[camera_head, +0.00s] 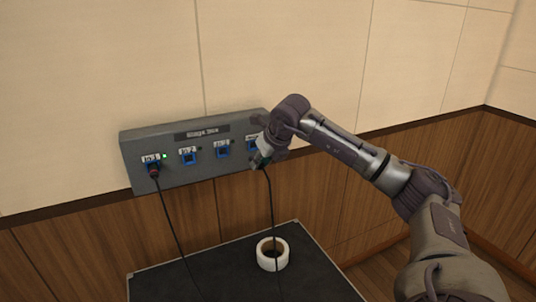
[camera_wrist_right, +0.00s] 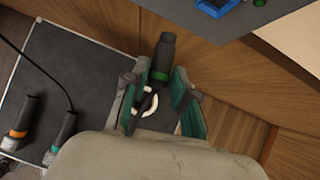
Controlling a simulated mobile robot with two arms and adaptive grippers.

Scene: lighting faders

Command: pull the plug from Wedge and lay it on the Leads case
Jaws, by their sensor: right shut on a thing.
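My right gripper (camera_head: 261,159) is shut on a dark plug with a green band, below the rightmost blue socket (camera_head: 252,144) of the grey stage box. In the right wrist view the plug (camera_wrist_right: 164,53) sticks out between the fingers, apart from the blue socket (camera_wrist_right: 214,6) at the top. Its black cable (camera_head: 271,205) hangs from the gripper toward the dark case (camera_head: 190,282). The label over that socket is mostly hidden by my gripper. The case's name does not show. My left gripper is out of view.
The stage box (camera_head: 200,171) is on the wall; another cable's plug (camera_head: 153,171) sits in its leftmost socket. A white tape roll (camera_head: 272,254) lies on the case. Two more plugs, orange-banded (camera_wrist_right: 22,122) and teal-banded (camera_wrist_right: 62,135), show at left in the wrist view.

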